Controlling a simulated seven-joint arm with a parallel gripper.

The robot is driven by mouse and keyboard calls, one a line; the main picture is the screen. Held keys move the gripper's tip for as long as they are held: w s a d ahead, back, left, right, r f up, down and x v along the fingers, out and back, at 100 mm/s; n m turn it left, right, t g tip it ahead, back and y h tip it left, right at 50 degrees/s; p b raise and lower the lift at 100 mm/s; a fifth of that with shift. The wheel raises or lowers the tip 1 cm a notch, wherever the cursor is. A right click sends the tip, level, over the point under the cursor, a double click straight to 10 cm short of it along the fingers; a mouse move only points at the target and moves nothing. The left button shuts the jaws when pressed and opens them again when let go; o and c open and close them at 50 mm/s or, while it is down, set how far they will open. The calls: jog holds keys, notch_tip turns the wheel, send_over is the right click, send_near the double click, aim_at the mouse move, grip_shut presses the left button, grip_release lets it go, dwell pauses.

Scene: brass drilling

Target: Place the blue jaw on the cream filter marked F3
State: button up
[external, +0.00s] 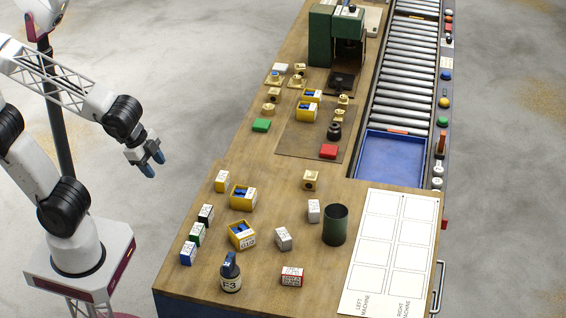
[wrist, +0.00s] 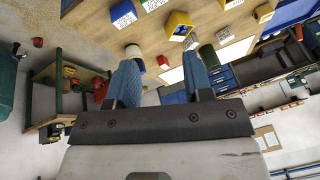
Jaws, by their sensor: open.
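The filter marked F3 (external: 231,284) stands upright at the near left of the bench in the external view. More blue pieces lie in the yellow bin (external: 235,201) and in a nearer yellow bin (external: 232,239). My gripper (external: 151,166) is open and empty, with blue fingertips, left of the bench and away from the filter. The open gripper also shows in the wrist view (wrist: 160,82), with nothing between its fingers.
Several small labelled boxes stand along the left edge, including a blue one (external: 188,252). A red-and-white box (external: 292,276), a grey box (external: 283,238) and a dark green cup (external: 335,224) stand nearby. A white marked sheet (external: 380,297) lies at the right.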

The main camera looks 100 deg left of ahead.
jog(key=s+d+f+n+g+h, duration=0.1)
jog(key=s+d+n, duration=0.1)
jog(key=s, duration=0.3)
jog(key=shift+s+d+n+g, duration=0.2)
jog(key=shift+s+n+g, duration=0.1)
jog(key=shift+n+g, duration=0.1)
jog(key=shift+f, duration=0.1)
dwell(0.8)
